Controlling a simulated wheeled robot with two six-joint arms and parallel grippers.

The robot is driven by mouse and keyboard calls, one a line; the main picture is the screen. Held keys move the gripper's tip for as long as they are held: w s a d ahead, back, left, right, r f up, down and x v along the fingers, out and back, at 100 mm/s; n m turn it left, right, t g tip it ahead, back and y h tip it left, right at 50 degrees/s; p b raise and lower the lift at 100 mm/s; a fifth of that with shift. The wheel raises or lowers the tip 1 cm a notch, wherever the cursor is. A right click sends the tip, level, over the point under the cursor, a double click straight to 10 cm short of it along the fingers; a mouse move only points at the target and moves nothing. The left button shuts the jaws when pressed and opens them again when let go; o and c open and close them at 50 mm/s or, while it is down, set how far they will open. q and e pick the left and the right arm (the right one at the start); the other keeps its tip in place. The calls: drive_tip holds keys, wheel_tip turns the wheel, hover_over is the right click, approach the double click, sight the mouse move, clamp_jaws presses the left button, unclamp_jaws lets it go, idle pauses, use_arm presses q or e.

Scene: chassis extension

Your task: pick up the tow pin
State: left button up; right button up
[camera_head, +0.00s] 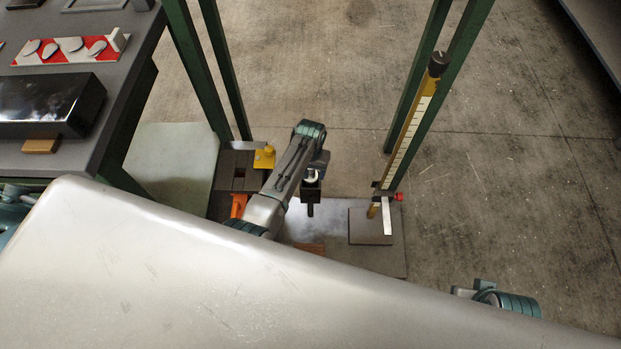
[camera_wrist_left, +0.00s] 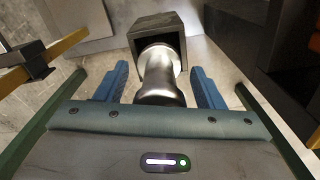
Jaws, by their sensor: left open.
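A shiny silver piece with a round flange, which looks like the tow pin (camera_wrist_left: 160,78), sits at the mouth of a dark square block (camera_wrist_left: 158,30) in the left wrist view. My left gripper (camera_wrist_left: 159,70) is open, with one blue finger on each side of the silver piece. I cannot tell whether the fingers touch it. In the head view, the left gripper (camera_head: 318,161) is just above the dark block (camera_head: 311,192), and the silver piece shows only as a small bright spot (camera_head: 311,175). My right gripper is not seen.
A yellow measuring post (camera_head: 411,120) with a red knob stands to the right on a plate. Green uprights (camera_head: 202,70) rise behind. A dark workbench (camera_head: 122,112) with a black box (camera_head: 50,105) is at the left. Concrete floor at the right is open.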

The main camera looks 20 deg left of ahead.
use_arm(q)
clamp_jaws()
drive_tip(key=shift+w+r, duration=0.1)
drive_tip(key=shift+r, duration=0.05)
idle(0.4)
